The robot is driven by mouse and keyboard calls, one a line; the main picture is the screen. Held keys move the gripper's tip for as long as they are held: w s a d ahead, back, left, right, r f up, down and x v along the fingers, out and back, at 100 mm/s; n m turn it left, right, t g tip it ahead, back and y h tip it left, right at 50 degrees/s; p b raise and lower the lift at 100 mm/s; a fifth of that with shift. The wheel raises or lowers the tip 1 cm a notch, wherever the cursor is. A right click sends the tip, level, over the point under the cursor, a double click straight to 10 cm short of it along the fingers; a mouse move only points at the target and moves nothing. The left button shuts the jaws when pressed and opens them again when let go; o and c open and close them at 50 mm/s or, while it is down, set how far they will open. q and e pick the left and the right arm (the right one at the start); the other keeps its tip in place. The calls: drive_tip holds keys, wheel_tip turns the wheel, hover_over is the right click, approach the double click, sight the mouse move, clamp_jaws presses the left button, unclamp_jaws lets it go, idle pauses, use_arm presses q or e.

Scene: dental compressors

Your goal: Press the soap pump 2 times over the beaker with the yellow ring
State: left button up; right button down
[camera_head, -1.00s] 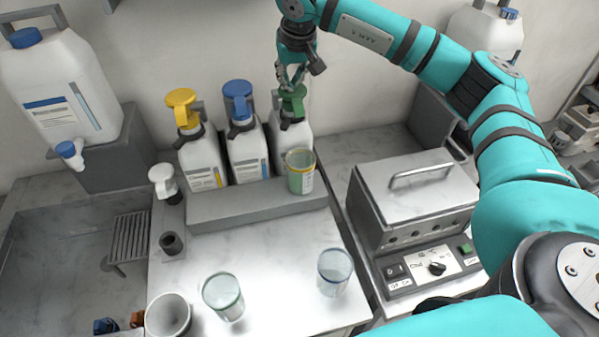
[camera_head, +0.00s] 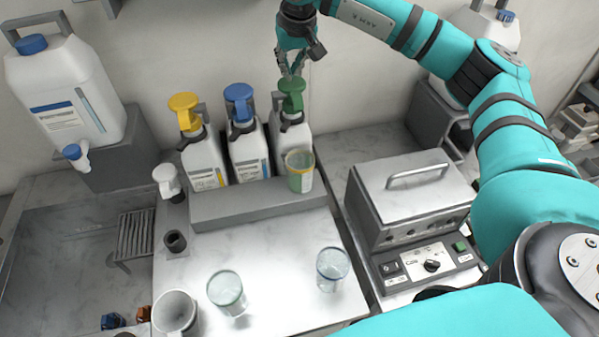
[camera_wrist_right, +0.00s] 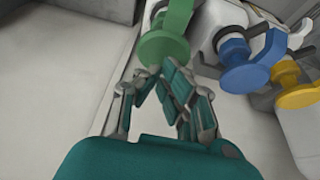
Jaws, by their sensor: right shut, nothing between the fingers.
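The beaker with the yellow ring (camera_head: 300,171) stands upright on the grey ledge, in front of the bottle with the green pump head (camera_head: 291,97) and under its spout side. It looks greenish inside. Bottles with a blue pump head (camera_head: 240,100) and a yellow pump head (camera_head: 186,110) stand to the left. My right gripper (camera_head: 291,72) is shut and empty just above the green pump head. In the right wrist view its fingers (camera_wrist_right: 160,75) are close to the green pump head (camera_wrist_right: 165,45); contact cannot be told. My left gripper is not in view.
Two clear beakers, one with a green ring (camera_head: 227,290) and one with a bluish ring (camera_head: 332,268), stand on the front counter. A white cup (camera_head: 175,312) is at the front left. A metal box with a handle (camera_head: 412,195) stands right. A small white pump (camera_head: 168,182) is left.

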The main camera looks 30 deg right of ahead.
drive_tip(key=shift+r, duration=0.1)
wheel_tip(320, 180, up, 6)
drive_tip(key=p, duration=0.4)
drive_tip(key=shift+p, duration=0.3)
idle(0.3)
